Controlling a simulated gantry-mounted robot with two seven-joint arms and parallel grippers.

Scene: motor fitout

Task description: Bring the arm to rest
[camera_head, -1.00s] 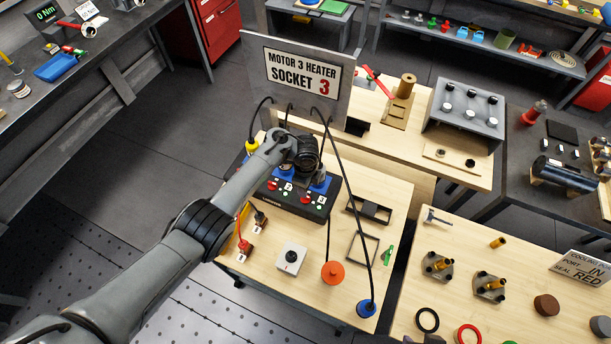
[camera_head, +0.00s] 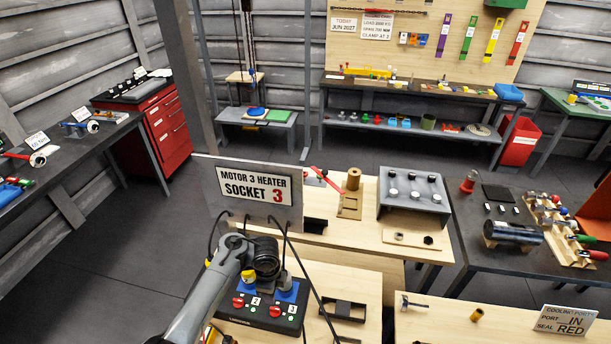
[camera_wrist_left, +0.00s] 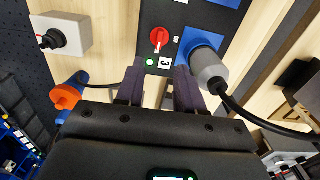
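My left arm reaches in from the bottom of the head view, with its wrist (camera_head: 262,258) over the black socket box (camera_head: 262,318). The gripper's fingers are hidden there. In the left wrist view my left gripper (camera_wrist_left: 158,75) is open, its two dark fingers apart with nothing between them. They point at the box face by the label 3, a lit green light and a red knob (camera_wrist_left: 159,38). A grey plug (camera_wrist_left: 207,68) with a black cable sits in a blue socket (camera_wrist_left: 190,38) just right of the right finger; whether they touch is unclear. My right gripper is not in view.
The sign panel "MOTOR 3 HEATER SOCKET 3" (camera_head: 253,188) stands behind the box, with black cables hanging near my wrist. An orange plug (camera_wrist_left: 66,97) and a white switch box (camera_wrist_left: 64,36) lie left of my gripper. A black frame (camera_head: 344,310) lies on the right.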

